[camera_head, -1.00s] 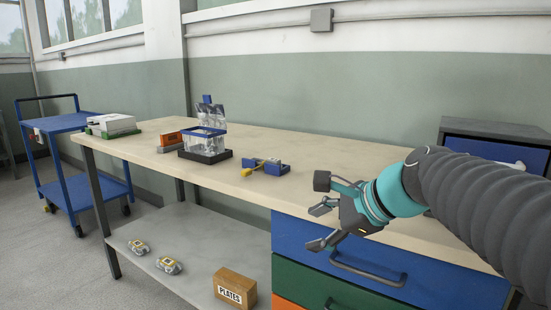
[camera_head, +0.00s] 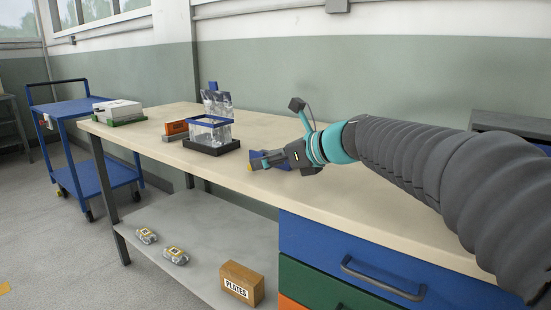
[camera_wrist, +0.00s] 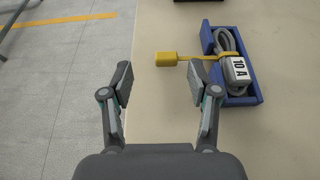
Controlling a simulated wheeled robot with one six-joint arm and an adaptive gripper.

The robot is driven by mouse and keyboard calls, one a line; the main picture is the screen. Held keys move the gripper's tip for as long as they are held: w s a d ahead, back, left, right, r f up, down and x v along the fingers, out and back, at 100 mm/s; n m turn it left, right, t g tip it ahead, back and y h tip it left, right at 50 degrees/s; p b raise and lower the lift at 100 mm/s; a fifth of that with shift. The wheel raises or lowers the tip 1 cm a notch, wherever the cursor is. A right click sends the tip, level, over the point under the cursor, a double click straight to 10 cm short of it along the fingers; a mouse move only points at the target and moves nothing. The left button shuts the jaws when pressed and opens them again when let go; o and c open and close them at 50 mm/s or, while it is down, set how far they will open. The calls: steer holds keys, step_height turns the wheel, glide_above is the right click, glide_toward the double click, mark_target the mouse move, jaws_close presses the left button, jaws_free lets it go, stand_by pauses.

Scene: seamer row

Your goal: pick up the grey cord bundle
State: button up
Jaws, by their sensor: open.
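The grey cord bundle (camera_wrist: 225,42) lies in a blue tray (camera_wrist: 257,88) on the bench, seen at the upper right of the wrist view. A yellow strap with a yellow tag (camera_wrist: 166,59) crosses it and sticks out to the left. A grey block marked "10 A" (camera_wrist: 238,70) sits on the cord. My gripper (camera_wrist: 160,84) is open and empty over the bench edge, left of and short of the tray. In the head view my gripper (camera_head: 272,160) partly covers the blue tray (camera_head: 284,160), and the cord cannot be made out there.
A clear bin with a blue rim (camera_head: 212,125) stands on a black base behind the tray. An orange-and-grey item (camera_head: 175,129) and a white box (camera_head: 117,110) are farther along the bench (camera_head: 330,205). A blue cart (camera_head: 85,110) stands beyond it. The front bench top is clear.

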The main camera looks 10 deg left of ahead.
steer(key=shift+w+d+f+x, duration=0.1)
steer(key=shift+x, duration=0.85)
steer(key=shift+w+d+f+x, duration=0.1)
steer(key=shift+w+x, duration=0.05)
steer(key=shift+x, duration=0.8)
steer(key=shift+w+d+x, duration=0.1)
steer(key=shift+x, duration=0.85)
jaws_close()
